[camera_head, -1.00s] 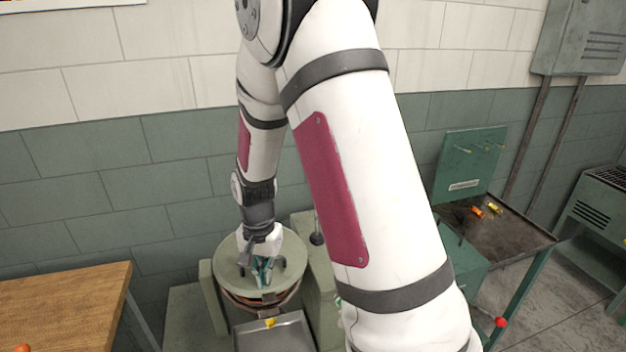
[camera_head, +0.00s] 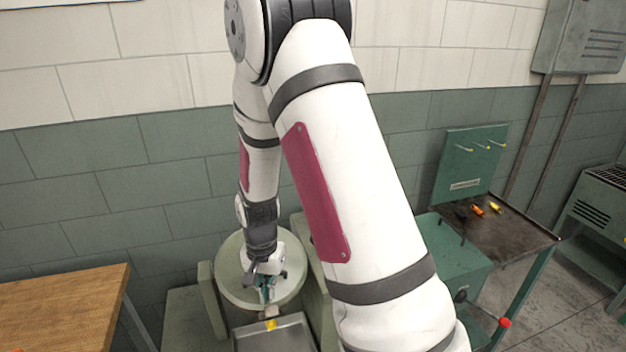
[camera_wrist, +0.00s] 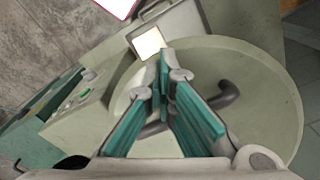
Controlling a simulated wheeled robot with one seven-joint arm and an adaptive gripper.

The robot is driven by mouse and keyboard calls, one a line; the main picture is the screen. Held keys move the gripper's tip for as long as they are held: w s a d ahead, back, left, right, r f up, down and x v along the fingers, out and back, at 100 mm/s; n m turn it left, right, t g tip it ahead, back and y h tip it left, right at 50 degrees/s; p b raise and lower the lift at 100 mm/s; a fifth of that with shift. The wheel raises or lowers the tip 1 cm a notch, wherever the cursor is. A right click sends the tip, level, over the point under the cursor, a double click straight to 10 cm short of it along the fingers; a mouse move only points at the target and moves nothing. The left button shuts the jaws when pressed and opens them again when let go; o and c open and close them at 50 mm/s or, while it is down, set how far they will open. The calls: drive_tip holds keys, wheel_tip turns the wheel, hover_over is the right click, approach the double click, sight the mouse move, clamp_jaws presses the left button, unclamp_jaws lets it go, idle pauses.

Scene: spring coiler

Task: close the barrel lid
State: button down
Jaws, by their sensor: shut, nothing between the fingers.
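The barrel lid (camera_head: 232,268) is a round, pale green-grey disc. It lies nearly level between the posts of a green machine, and no gap shows below its visible edge. In the wrist view the lid (camera_wrist: 262,125) fills the right half and carries a dark curved handle (camera_wrist: 230,95). My gripper (camera_head: 268,294) is over the lid's front part, pointing down. In the wrist view its teal fingers (camera_wrist: 166,68) come together at the tips with nothing between them, near the lid's edge. Whether they touch the lid I cannot tell. The barrel is hidden under the lid.
A grey metal tray (camera_head: 275,336) with a yellow piece (camera_head: 271,325) stands right in front of the lid. A wooden table (camera_head: 60,305) is at the left. A green bench (camera_head: 505,228) with small coloured items is at the right. A brick wall stands behind.

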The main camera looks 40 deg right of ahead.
drive_tip(key=shift+w+d+f, duration=0.1)
drive_tip(key=shift+w+f, duration=0.05)
drive_tip(key=shift+f, duration=0.75)
drive_tip(key=f, duration=0.1)
drive_tip(key=w+f+b, duration=0.1)
drive_tip(key=f, duration=0.1)
drive_tip(key=f+b, duration=0.1)
drive_tip(key=shift+w+d+f, duration=0.25)
drive_tip(key=shift+w+d, duration=0.1)
idle(0.3)
drive_tip(key=shift+s+a+r+p, duration=0.35)
drive_tip(key=shift+s+r+p, duration=0.25)
drive_tip(key=shift+s+r, duration=0.35)
drive_tip(key=shift+s+a+r+p, duration=0.4)
drive_tip(key=shift+s+r+p, duration=0.35)
drive_tip(key=shift+r, duration=0.25)
drive_tip(key=shift+s+a+r+p, duration=0.35)
drive_tip(key=shift+s+r+p, duration=0.15)
drive_tip(key=shift+s+r, duration=0.45)
drive_tip(key=shift+w, duration=0.1)
